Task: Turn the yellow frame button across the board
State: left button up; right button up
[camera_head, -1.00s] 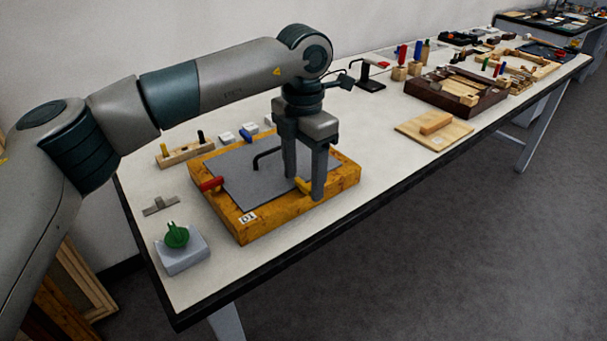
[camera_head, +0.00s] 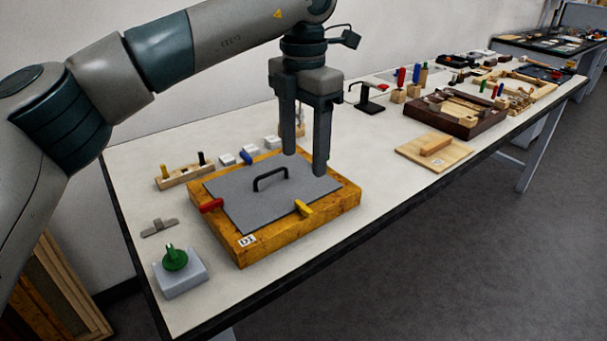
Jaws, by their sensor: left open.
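The yellow frame button (camera_head: 303,208) sits on the front side of the orange wooden frame (camera_head: 290,233). It lies across the front edge of the grey board (camera_head: 238,191), its inner end over the board. The board lies in the frame and has a black handle. A red button (camera_head: 211,206) is at the left side and a blue button (camera_head: 247,158) at the back; both reach the board's edge. My left gripper (camera_head: 305,164) is open and empty, pointing down above the right part of the board, clear of the yellow button. My right gripper is out of view.
A wooden board (camera_head: 434,152) lies to the right. The table's front edge is close to the frame.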

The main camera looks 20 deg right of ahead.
pick_arm(q)
notch_tip(320, 180, up, 6)
jog(key=shift+r, duration=0.25)
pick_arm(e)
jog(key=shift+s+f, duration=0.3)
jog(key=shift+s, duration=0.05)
